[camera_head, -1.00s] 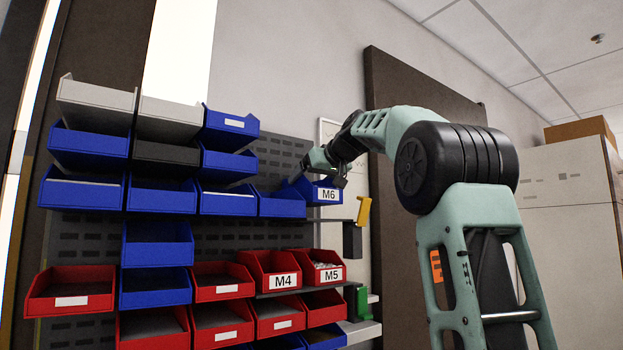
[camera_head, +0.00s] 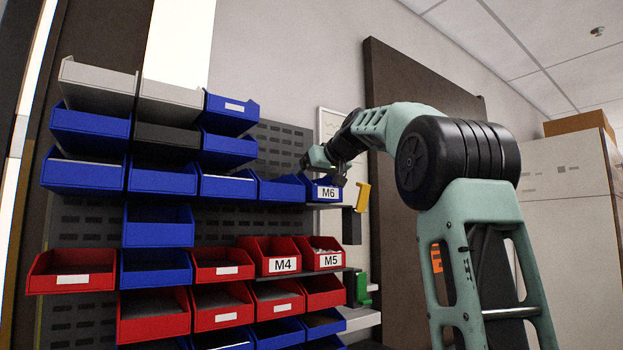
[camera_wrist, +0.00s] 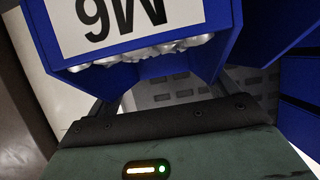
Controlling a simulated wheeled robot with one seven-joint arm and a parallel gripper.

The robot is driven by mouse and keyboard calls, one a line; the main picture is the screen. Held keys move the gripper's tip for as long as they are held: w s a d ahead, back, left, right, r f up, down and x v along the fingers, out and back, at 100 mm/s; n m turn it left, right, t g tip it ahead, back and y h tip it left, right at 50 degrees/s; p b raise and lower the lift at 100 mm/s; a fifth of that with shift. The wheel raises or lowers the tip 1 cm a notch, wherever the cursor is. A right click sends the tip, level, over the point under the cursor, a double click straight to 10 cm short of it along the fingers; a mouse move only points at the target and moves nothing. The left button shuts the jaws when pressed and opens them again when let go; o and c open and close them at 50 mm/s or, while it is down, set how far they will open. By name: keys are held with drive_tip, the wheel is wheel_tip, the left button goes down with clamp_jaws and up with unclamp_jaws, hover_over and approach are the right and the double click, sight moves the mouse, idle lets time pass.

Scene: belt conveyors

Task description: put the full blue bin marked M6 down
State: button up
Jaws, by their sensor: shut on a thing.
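The blue bin marked M6 (camera_head: 326,192) is at the right end of the blue row, beside another blue bin (camera_head: 282,189) and about level with it. A thin dark ledge shows right under it; I cannot tell if the bin rests on it. My gripper (camera_head: 326,171) is shut on the bin at its upper back. In the wrist view the M6 bin (camera_wrist: 225,45) shows upside down at the top, with its white label and pale, shiny contents. My fingertips are mostly hidden there.
Other blue bins (camera_head: 228,188) stand to the left. Red bins marked M4 (camera_head: 262,252) and M5 (camera_head: 318,246) sit below. A yellow hook-like piece (camera_head: 362,196) is close to the right of M6. A brown panel (camera_head: 395,250) stands behind my arm.

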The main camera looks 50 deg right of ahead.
drive_tip(key=shift+f+b, duration=0.3)
drive_tip(key=o, duration=1.3)
drive_tip(key=shift+c, duration=0.2)
drive_tip(key=b+v, duration=0.5)
drive_tip(key=v, duration=1.2)
drive_tip(key=shift+s, duration=0.2)
drive_tip(key=shift+a, duration=0.1)
